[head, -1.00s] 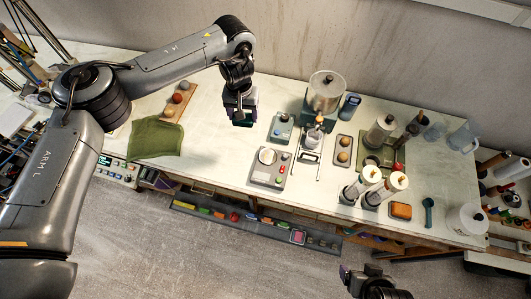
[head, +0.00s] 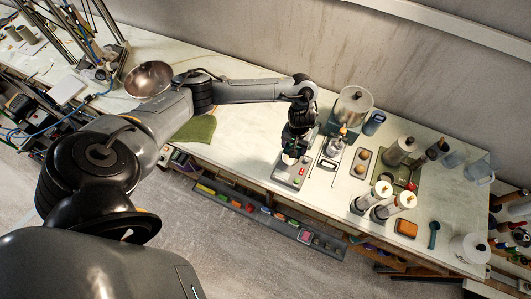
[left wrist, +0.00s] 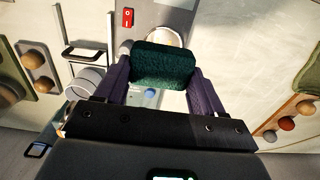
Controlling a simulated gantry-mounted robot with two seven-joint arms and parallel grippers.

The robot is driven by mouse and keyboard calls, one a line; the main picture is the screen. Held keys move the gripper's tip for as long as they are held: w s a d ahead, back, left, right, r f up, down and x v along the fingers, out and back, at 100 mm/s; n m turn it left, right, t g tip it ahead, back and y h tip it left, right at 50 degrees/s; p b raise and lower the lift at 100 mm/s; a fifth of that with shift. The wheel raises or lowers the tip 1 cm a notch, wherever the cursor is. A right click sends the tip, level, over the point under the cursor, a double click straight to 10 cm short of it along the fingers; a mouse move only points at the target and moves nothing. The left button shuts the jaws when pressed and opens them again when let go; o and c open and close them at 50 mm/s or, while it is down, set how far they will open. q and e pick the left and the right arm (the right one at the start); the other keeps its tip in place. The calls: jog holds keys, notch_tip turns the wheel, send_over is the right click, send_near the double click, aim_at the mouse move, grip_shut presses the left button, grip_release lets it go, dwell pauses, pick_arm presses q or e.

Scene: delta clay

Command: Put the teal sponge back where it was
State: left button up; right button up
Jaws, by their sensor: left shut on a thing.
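My left gripper (left wrist: 165,85) is shut on the teal sponge (left wrist: 165,65), a dark green-teal block held between two purple fingers in the left wrist view. In the head view my left gripper (head: 291,153) hangs over the back of a grey device with a pale round plate (head: 290,159). The sponge cannot be made out there, as the gripper hides it. In the left wrist view the pale round plate (left wrist: 165,35) shows partly behind the sponge. I cannot tell the sponge's height over the table. My right gripper is out of view.
A green cloth (head: 197,130) lies left of the device. A metal pot (head: 354,104), a tray of balls (head: 361,163) and white-topped cylinders (head: 382,189) stand to the right. An orange block (head: 405,228) lies near the front edge. Bare tabletop lies between cloth and device.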

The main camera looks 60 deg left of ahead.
pick_arm(q)
jog(key=shift+s+a+f, duration=0.15)
jog(key=shift+s+f, duration=0.55)
jog(key=shift+s, duration=0.3)
jog(key=s+a+f+b, duration=0.3)
jog(key=a+f, duration=0.1)
send_over(262, 154)
notch_tip(262, 154, down, 3)
jog(key=shift+r, duration=0.1)
jog(key=shift+a+f, duration=0.1)
jog(key=shift+f, duration=1.95)
jog(key=shift+f, duration=0.15)
jog(key=o, duration=1.1)
